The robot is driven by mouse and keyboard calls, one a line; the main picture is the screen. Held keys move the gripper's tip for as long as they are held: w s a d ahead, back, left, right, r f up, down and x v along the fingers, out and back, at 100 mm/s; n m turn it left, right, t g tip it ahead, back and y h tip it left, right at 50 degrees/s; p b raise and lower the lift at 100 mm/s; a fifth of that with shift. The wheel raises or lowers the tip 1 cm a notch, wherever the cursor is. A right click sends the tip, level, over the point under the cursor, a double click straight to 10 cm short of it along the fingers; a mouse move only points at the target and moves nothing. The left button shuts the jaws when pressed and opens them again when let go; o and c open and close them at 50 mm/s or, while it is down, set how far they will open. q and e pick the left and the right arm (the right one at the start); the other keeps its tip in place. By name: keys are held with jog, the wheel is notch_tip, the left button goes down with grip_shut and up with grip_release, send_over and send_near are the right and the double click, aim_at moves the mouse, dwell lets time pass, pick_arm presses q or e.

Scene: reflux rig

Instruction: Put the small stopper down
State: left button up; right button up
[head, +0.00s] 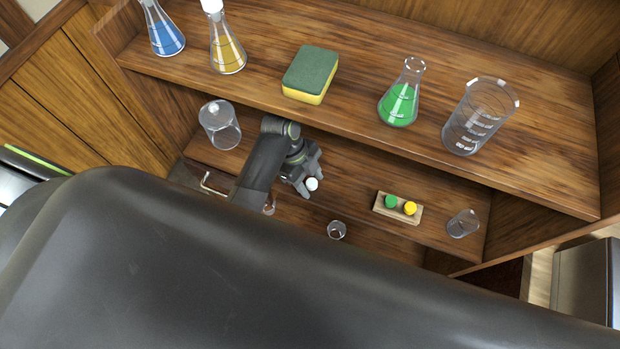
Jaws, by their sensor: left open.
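My left gripper (307,182) reaches down over the lower shelf in the middle of the head view, its jaws open. A small white stopper (312,184) sits right at its fingertips. I cannot tell whether the stopper touches a finger or rests on the surface. A wooden block (384,211) to the right holds a green stopper (391,201) and a yellow stopper (410,208). My right gripper is not in view.
The upper shelf (350,90) overhangs, with a green flask (399,105), large beaker (477,120), sponge (311,74), amber flask (228,54) and blue flask (164,36). Lower down are a glass jar (220,126), small glass (337,230) and small beaker (462,224).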

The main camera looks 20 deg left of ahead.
pick_arm(q)
jog(key=shift+w+a+r, duration=0.1)
jog(key=shift+a+r, duration=0.15)
jog(key=shift+r, duration=0.3)
jog(key=v, duration=0.6)
jog(key=shift+r+b, duration=0.3)
jog(key=shift+b, duration=0.15)
jog(key=shift+a, duration=0.1)
